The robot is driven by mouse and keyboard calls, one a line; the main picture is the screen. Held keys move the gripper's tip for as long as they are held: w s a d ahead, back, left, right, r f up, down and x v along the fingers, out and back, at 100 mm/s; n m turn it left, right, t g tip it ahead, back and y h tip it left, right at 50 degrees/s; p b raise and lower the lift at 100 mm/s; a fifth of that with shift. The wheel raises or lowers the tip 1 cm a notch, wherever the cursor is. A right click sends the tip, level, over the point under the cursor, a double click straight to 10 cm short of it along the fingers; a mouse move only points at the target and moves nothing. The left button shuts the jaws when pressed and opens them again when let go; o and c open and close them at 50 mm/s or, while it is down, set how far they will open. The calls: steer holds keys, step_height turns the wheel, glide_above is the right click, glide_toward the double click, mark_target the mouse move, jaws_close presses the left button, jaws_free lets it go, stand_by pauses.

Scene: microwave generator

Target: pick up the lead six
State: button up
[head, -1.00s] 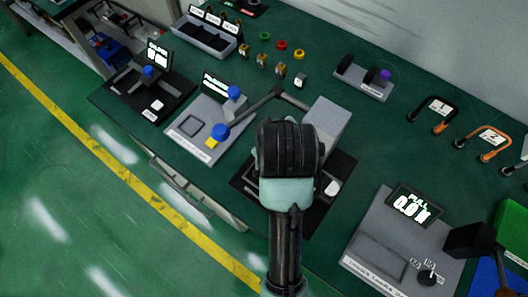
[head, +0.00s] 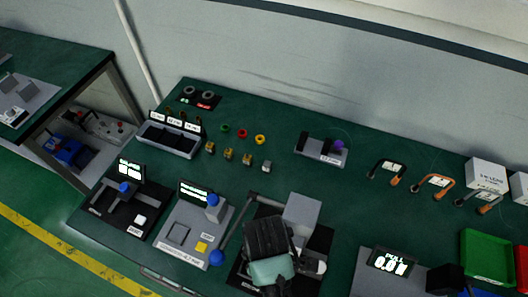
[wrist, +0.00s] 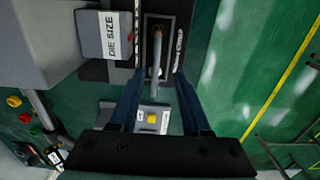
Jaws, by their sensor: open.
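Several looped leads with dark and orange ends lie in a row at the back right of the green bench in the head view. They include a left one (head: 385,170), a middle one (head: 435,183) and a right one (head: 482,201). Their tags are too small to read, so I cannot tell which is lead six. My gripper (wrist: 158,92) is open in the wrist view, with a grey rod (wrist: 156,62) of a bench device showing between its fingers; I cannot tell whether they touch it. In the head view my arm hides the fingers. The leads are away from my gripper.
White labelled boxes (head: 487,173) stand behind the leads. A green bin (head: 486,253) and a pull tester (head: 390,263) are at the right. Devices with blue knobs (head: 213,200) line the front left edge. Bare bench (head: 352,203) lies before the leads.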

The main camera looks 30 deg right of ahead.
steer(key=shift+w+d+f+p, duration=0.15)
steer(key=shift+f+p, duration=0.2)
steer(key=shift+f, duration=1.5)
steer(key=shift+w+f+p, duration=0.15)
steer(key=shift+f+p, duration=0.15)
steer(key=shift+f, duration=1.5)
steer(key=shift+c, duration=0.3)
jaws_close()
